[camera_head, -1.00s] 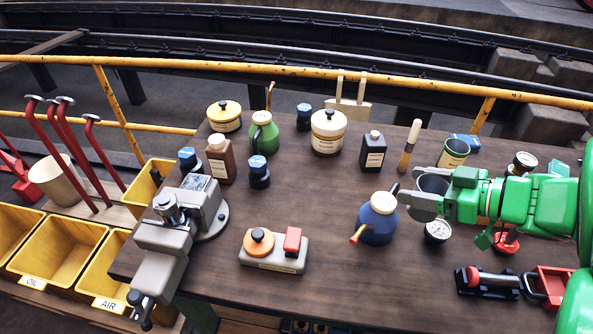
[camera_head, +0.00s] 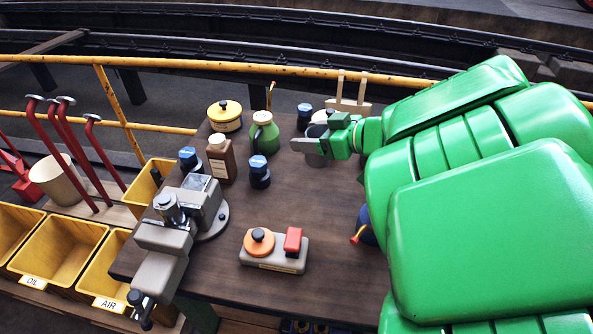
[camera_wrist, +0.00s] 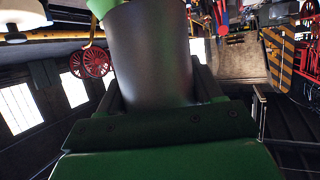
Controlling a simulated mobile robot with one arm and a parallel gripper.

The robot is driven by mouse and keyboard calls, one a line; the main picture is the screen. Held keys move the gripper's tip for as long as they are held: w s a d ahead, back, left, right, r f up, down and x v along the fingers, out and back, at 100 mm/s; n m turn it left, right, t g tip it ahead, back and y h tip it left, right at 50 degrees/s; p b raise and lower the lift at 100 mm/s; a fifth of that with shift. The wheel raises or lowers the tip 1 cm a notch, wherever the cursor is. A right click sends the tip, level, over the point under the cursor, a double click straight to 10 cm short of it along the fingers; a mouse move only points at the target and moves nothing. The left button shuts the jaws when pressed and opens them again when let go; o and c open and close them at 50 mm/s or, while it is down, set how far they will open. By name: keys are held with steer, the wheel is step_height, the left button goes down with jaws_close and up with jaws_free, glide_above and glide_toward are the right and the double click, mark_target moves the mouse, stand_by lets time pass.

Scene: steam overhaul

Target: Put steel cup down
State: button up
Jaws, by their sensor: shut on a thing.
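The steel cup (camera_head: 317,131) is a grey cylinder, mostly hidden behind my gripper's jaws in the head view. In the wrist view the cup (camera_wrist: 150,55) fills the upper middle, between the jaws. My gripper (camera_head: 312,145) is shut on it, over the back middle of the wooden bench (camera_head: 325,210), right of the green oil can. The cup looks about upright. I cannot tell whether its base touches the bench.
Close by are the green oil can (camera_head: 264,136), a dark blue-capped bottle (camera_head: 304,118) and another blue-capped bottle (camera_head: 259,172). A grey vise (camera_head: 170,235) and a button box (camera_head: 273,251) stand in front. The bench middle is clear. My arm hides the right side.

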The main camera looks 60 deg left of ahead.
steer(key=shift+s+a, duration=1)
steer(key=shift+a, duration=0.1)
steer(key=shift+w+a+f, duration=1.05)
steer(key=shift+a+f, duration=1.05)
steer(key=shift+f, duration=0.4)
steer(key=shift+w+a+f, duration=1.05)
steer(key=shift+a+f, duration=1)
steer(key=shift+f, duration=0.5)
steer(key=shift+w+a+f, duration=1.05)
steer(key=shift+a+f, duration=1.05)
steer(key=shift+f, duration=1.9)
